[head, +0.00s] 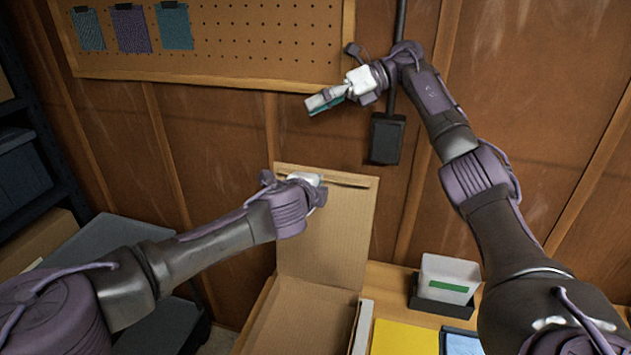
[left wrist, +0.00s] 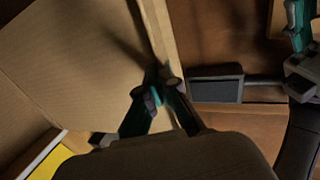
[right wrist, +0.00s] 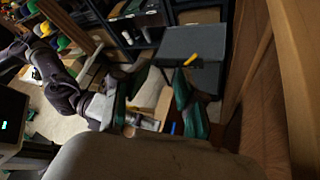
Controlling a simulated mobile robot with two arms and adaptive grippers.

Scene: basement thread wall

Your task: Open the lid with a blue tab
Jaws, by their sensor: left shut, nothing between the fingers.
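A cardboard box (head: 300,318) stands on the wooden bench with its lid (head: 335,235) raised about upright at the back. The lid also fills the left of the left wrist view (left wrist: 75,65). I cannot make out a blue tab on it for certain. My left gripper (head: 312,180) is at the lid's upper edge, partly hidden by its own wrist in the head view. In the left wrist view its fingertips (left wrist: 160,82) meet in front of the lid's edge strip, holding nothing. My right gripper (head: 322,100) is up by the wall, empty, its fingers apart in the right wrist view (right wrist: 160,75).
A white container with a green label (head: 447,280) stands in a dark tray right of the box. A yellow item (head: 403,338) lies nearer. A black wall box (head: 387,138) and a pegboard (head: 260,40) are on the wooden wall. Grey bins stand at left.

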